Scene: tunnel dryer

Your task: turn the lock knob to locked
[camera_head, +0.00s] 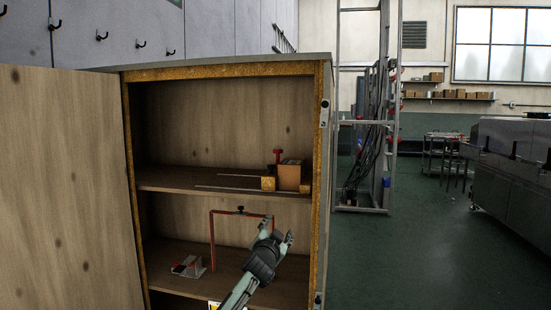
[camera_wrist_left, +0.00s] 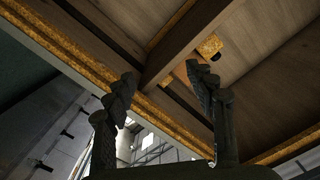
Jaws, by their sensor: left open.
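A small dark knob (camera_head: 240,209) sits on top of a thin red frame (camera_head: 211,240) on the lower shelf of the open wooden cabinet. A red T-shaped handle (camera_head: 277,154) stands beside a brown box (camera_head: 289,175) on the upper shelf. I cannot tell which of these is the lock knob, nor read any locked mark. My left gripper (camera_head: 283,240) is open and empty at the lower compartment, right of the red frame and below the upper shelf. In the left wrist view, its spread fingers (camera_wrist_left: 163,86) point up past wooden boards. My right gripper is not in view.
The cabinet door (camera_head: 65,190) stands open at the left. The cabinet's right side post (camera_head: 322,190) is close to my left gripper. A small grey and red item (camera_head: 188,267) lies on the lower shelf. In the left wrist view, a yellowish block (camera_wrist_left: 209,45) shows beyond the fingers.

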